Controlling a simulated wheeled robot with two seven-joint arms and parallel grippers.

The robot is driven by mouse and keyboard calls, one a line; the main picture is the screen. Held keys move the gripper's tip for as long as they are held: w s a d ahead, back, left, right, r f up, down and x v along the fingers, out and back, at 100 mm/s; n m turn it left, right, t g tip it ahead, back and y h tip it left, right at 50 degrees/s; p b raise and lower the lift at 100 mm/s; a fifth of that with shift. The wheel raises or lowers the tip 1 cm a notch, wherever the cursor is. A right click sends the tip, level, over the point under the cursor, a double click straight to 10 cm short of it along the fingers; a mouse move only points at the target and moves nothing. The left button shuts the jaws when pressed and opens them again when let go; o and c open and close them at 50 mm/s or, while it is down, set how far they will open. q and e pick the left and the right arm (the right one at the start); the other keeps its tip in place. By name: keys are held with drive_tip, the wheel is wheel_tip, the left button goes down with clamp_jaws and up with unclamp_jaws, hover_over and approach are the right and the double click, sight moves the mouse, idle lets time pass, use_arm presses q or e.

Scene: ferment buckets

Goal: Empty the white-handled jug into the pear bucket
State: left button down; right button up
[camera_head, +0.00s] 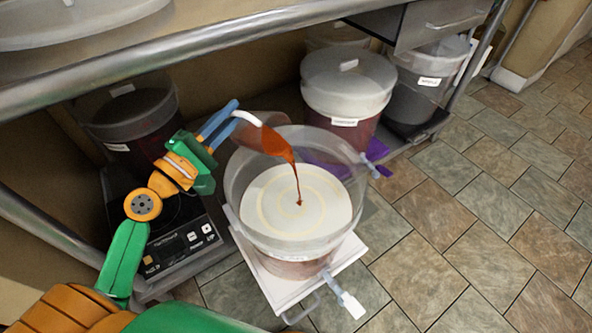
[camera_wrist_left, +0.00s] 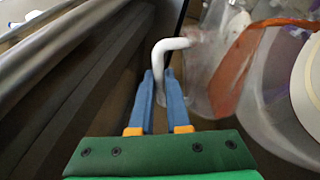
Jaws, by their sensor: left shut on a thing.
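My left gripper (camera_head: 226,114) is shut on the white handle (camera_head: 246,118) of a clear jug (camera_head: 272,142). The wrist view also shows the blue fingers (camera_wrist_left: 161,82) on the handle (camera_wrist_left: 163,52) and the jug (camera_wrist_left: 200,85) beyond it. The jug is tipped over the left rim of an open clear bucket (camera_head: 238,188). Red-orange liquid (camera_head: 273,143) runs from it in a thin stream onto the pale, ringed surface (camera_head: 290,212) inside the bucket. The label on this bucket is too small to read. My right gripper is not in view.
The open bucket stands on a white platform (camera_head: 341,262) with a spigot (camera_head: 350,303) in front. A black scale (camera_head: 185,245) is to its left. Lidded buckets (camera_head: 347,85) stand behind, under a steel table (camera_head: 200,48). Tiled floor (camera_head: 470,220) is clear at right.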

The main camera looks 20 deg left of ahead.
sight(240, 114)
use_arm(q)
drive_tip(key=shift+d+r, duration=0.1)
drive_tip(key=shift+r, duration=0.05)
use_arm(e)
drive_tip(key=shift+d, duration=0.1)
use_arm(q)
drive_tip(key=shift+s+d+r+m+p, duration=0.15)
drive_tip(key=shift+d+m+p, duration=0.15)
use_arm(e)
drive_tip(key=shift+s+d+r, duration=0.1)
use_arm(q)
drive_tip(key=shift+d+r, duration=0.1)
drive_tip(key=shift+d, duration=0.2)
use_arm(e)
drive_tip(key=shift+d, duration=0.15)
use_arm(q)
drive_tip(key=shift+s+d+r+m+p, duration=0.25)
drive_tip(key=shift+d+m+p, duration=0.25)
drive_tip(key=shift+d+m, duration=0.1)
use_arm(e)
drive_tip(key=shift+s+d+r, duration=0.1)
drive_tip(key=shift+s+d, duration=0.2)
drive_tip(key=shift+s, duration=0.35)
use_arm(q)
drive_tip(key=shift+s+r, duration=0.1)
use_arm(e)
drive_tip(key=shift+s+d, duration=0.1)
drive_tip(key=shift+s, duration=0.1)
